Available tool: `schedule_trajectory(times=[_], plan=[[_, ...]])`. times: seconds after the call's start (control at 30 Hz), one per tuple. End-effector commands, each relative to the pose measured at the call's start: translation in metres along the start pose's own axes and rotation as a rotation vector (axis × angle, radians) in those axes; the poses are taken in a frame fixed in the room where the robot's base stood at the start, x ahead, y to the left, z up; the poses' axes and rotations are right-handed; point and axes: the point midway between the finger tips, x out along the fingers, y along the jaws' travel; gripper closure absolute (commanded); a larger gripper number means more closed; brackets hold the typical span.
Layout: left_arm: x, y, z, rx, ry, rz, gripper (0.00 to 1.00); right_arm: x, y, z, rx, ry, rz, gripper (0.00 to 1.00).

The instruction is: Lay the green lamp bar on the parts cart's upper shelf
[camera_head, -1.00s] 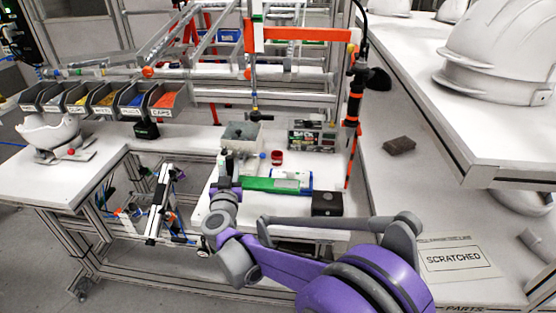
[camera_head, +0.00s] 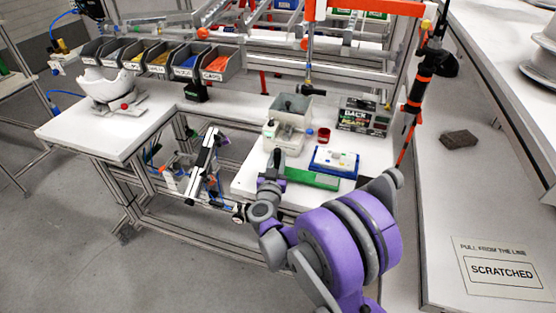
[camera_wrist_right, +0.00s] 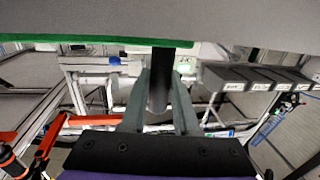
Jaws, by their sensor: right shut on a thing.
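The green lamp bar (camera_head: 312,178) is a long bar in front of the blue-and-white tray in the head view. My right gripper (camera_head: 271,168) is at its left end, shut on it. In the right wrist view, the fingers of my right gripper (camera_wrist_right: 158,95) close around a dark post under a wide grey surface with a green edge (camera_wrist_right: 90,40). I cannot tell whether the bar touches the bench. My left gripper is not in view.
An orange-and-black pole (camera_head: 414,100) stands between bench and cart.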

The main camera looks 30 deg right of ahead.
Motion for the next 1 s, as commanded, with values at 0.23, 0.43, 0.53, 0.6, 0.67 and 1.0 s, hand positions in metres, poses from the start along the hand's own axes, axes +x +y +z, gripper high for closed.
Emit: schedule_trajectory(times=[0.23,0.43,0.53,0.6,0.67,1.0], plan=[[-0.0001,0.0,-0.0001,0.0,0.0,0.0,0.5,0.0,0.0,0.002,0.0,0.0,0.0,1.0],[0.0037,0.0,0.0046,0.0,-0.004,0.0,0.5,-0.0004,0.0004,0.0066,-0.001,0.0,0.0,1.0],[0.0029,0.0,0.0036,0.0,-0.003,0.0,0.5,-0.0002,0.0001,0.0054,0.0,0.0,0.0,0.55],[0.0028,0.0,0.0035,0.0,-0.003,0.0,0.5,-0.0001,0.0001,0.0052,0.0,0.0,0.0,0.42],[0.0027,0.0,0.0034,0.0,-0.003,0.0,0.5,-0.0001,0.0001,0.0051,0.0,0.0,0.0,0.41],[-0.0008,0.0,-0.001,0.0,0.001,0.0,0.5,-0.0015,-0.0005,0.0,0.001,0.001,-0.001,0.41]])
